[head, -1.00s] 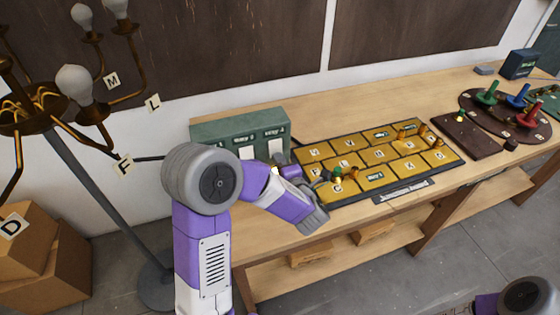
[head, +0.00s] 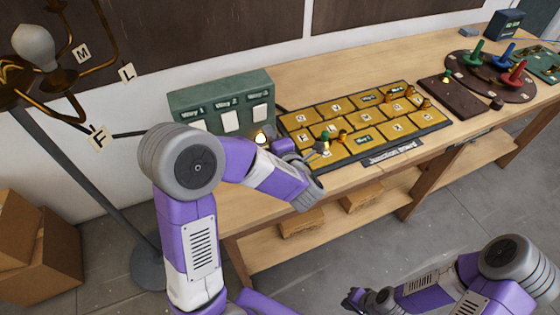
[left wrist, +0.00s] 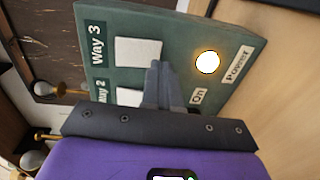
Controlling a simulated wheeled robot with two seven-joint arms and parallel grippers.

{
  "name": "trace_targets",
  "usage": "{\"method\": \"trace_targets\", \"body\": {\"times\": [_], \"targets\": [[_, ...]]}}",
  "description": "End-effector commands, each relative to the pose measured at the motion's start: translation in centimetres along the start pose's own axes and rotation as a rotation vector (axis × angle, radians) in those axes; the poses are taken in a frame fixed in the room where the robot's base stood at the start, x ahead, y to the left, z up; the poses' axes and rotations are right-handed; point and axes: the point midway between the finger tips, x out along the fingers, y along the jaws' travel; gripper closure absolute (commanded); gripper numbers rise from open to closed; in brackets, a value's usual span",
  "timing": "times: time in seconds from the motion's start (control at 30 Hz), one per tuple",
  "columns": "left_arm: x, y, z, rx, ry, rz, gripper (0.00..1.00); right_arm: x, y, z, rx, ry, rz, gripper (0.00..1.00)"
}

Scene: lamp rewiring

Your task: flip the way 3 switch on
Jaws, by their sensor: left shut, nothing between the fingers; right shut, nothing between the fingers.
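The green switch box (head: 191,112) stands on the bench, with Way 1, Way 2 and Way 3 labels above white plates. The Way 3 plate (head: 261,114) is at its right end; it also shows in the left wrist view (left wrist: 138,52). I cannot tell the Way 3 switch's position. My left gripper (left wrist: 160,66) is shut and empty, in front of the panel between the Way 3 plate and the lit Power lamp (left wrist: 207,62). I cannot tell whether it touches the panel. My right gripper (head: 351,297) is shut and empty, low in front of the bench.
The yellow-tiled junction board (head: 418,149) lies right of the box, close to my left wrist. A dark round board (head: 500,88) with coloured cones is further right. A lamp stand (head: 100,205) with bulbs stands at the left. Floor in front is clear.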

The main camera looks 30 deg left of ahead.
Motion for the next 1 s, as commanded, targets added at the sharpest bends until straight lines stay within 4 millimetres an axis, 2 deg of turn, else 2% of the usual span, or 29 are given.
{"method": "trace_targets", "body": {"times": [0.03, 0.1, 0.3, 0.43, 0.63, 1.0], "targets": [[-1.0, -0.8, 0.4, -0.001, -0.008, 0.001, 1.0, 1.2, 0.4, 0.0, 0.0, -0.001, 0.0, 1.0], [-2.9, -0.8, 0.3, 0.003, -0.009, -0.002, 1.0, 0.6, 0.2, 0.0, 0.001, -0.002, 0.0, 1.0], [-7.2, -1.6, 0.3, 0.002, -0.008, -0.001, 1.0, 0.7, 0.3, 0.0, 0.0, 0.0, 0.0, 1.0], [-9.1, -2.0, 0.2, 0.002, -0.005, -0.001, 1.0, 0.8, 0.3, 0.0, 0.0, 0.0, 0.0, 1.0], [-10.4, -2.2, 0.2, 0.002, -0.002, -0.001, 1.0, 0.9, 0.3, 0.0, 0.0, 0.0, 0.0, 1.0], [-10.4, -2.2, 0.1, 0.001, -0.001, -0.001, 1.0, 0.9, 0.3, 0.0, 0.0, -0.001, 0.0, 1.0]]}}
